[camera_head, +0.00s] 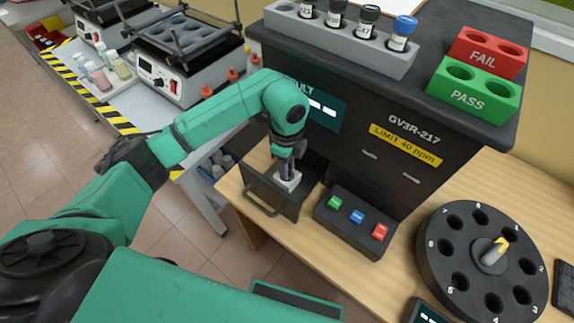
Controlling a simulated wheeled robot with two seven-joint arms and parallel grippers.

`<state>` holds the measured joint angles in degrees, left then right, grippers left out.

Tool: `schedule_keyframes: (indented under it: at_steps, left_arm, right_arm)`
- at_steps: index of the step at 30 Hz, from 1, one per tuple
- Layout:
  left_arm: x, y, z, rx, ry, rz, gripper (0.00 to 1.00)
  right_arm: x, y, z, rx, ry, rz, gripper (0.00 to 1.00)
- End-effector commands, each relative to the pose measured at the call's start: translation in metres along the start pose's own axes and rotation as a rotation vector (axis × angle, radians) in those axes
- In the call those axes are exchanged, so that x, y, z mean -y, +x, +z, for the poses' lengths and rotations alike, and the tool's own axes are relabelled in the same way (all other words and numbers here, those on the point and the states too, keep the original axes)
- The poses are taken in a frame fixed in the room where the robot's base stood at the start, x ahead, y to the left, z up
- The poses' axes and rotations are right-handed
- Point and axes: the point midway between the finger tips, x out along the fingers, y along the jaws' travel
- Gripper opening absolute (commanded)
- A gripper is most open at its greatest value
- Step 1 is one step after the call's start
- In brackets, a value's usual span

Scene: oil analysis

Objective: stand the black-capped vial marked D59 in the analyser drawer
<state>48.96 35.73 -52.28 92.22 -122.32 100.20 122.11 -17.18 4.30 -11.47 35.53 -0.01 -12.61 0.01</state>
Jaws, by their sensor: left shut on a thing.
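The analyser (372,140) is a dark box marked GV3R-217 with a yellow "LIMIT 40 ppm" label. Its drawer (262,188) stands open at the lower left of its front, with a small pale holder (290,184) inside. My left gripper (287,172) points down into the drawer, right at the holder. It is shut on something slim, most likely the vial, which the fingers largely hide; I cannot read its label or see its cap. My right gripper is not in view.
A grey rack (340,38) on the analyser holds several dark-capped vials and a blue-capped one (401,33). Red FAIL (488,52) and green PASS (473,97) blocks stand beside it. A button box (355,222) and a round carousel (440,255) occupy the bench.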

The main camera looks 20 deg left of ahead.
Motion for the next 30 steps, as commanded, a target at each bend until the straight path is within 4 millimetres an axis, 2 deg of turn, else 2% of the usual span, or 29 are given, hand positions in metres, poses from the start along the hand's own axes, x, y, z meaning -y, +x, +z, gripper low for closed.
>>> schedule_keyframes:
  at_steps: [1,2,3,4,12,17,30]
  left_arm:
    - [0.000,0.003,0.000,0.000,0.000,0.000,0.00]
    - [0.000,0.002,0.000,0.000,0.000,0.000,0.45]
    - [0.000,0.002,0.000,0.000,0.000,0.000,0.61]
    - [0.000,0.002,0.000,0.000,0.000,0.001,0.64]
    - [0.000,0.001,0.000,0.000,-0.001,0.001,0.64]
    - [0.001,-0.009,0.000,-0.001,0.000,-0.002,0.64]
    - [0.001,-0.100,0.000,0.001,0.000,-0.003,0.64]
  right_arm:
    - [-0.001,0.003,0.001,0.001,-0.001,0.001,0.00]
    - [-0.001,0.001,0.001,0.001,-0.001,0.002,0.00]
    - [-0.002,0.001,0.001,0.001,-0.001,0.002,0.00]
    - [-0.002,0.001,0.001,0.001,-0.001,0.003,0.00]
    - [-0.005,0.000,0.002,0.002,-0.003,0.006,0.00]
    - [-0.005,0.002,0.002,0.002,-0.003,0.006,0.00]
    - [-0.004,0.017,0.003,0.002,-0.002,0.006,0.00]
